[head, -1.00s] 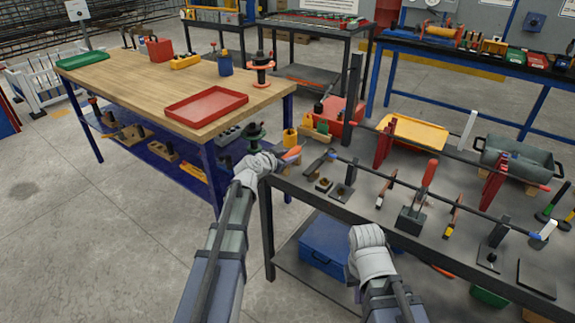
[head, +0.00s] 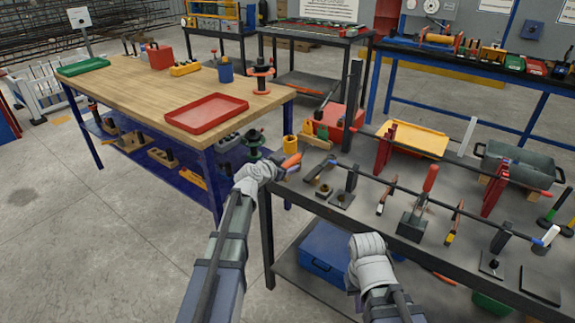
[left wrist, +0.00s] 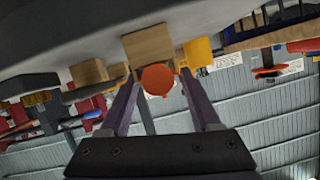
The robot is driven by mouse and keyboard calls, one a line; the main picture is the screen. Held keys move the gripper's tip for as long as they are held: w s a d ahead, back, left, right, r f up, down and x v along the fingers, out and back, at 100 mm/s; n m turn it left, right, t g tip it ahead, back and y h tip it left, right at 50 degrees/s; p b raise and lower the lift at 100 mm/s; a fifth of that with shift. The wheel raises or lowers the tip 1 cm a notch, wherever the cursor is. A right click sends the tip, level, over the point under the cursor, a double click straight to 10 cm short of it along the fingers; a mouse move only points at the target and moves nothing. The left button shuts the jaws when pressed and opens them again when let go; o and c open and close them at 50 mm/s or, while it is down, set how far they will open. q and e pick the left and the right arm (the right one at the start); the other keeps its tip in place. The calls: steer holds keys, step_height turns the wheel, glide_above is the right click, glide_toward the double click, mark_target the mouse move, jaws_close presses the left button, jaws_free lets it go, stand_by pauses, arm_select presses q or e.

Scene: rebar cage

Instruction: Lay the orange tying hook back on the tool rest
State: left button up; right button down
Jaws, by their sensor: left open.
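The orange tying hook's handle (head: 291,160) shows at the near-left corner of the dark grey bench (head: 325,208), just past my left gripper (head: 275,168). In the left wrist view, the round orange handle end (left wrist: 158,80) lies between the tips of my open left gripper (left wrist: 158,92). Whether the fingers touch it cannot be told. A wooden block (left wrist: 148,44) shows behind the handle end; whether it is part of the tool rest I cannot tell. The hook's metal part is not clear. My right gripper (head: 368,262) is low in front of the bench, its jaws hidden.
A long dark bar (head: 395,187) runs along the bench on stands, with clamps and tools around it. A yellow tray (head: 420,140) lies further back. A wooden-topped table (head: 125,85) with a red tray (head: 205,98) stands left. Open floor lies at the lower left.

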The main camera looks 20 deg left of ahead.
arm_select(q)
steer(key=p+v, duration=0.3)
steer(key=v, duration=0.4)
steer(key=shift+s+r, duration=0.2)
steer(key=shift+r, duration=0.25)
steer(key=s+d+f+g, duration=0.1)
steer(key=d, duration=0.2)
steer(key=s+d+f+g+h, duration=0.1)
steer(key=s+d+f, duration=0.1)
steer(key=d, duration=0.2)
steer(key=s+d+f+m+g, duration=0.1)
steer(key=s+d, duration=0.1)
steer(key=d, duration=0.1)
steer(key=shift+d+f+g+h, duration=0.15)
steer(key=shift+f+g+h, duration=0.25)
steer(key=s+d+f+g+y, duration=0.1)
steer(key=s+d+f+g, duration=0.3)
steer(key=s, duration=0.3)
steer(key=s+d+f+g+y, duration=0.1)
steer(key=s+d+f+g, duration=0.3)
steer(key=s, duration=0.3)
steer(key=s+n+g+y, duration=0.25)
steer(key=s+y, duration=0.25)
steer(key=s, duration=0.5)
step_height(320, 180, up, 12)
steer(key=p, duration=1.3)
steer(key=shift+d+t, duration=0.15)
steer(key=shift+t, duration=0.3)
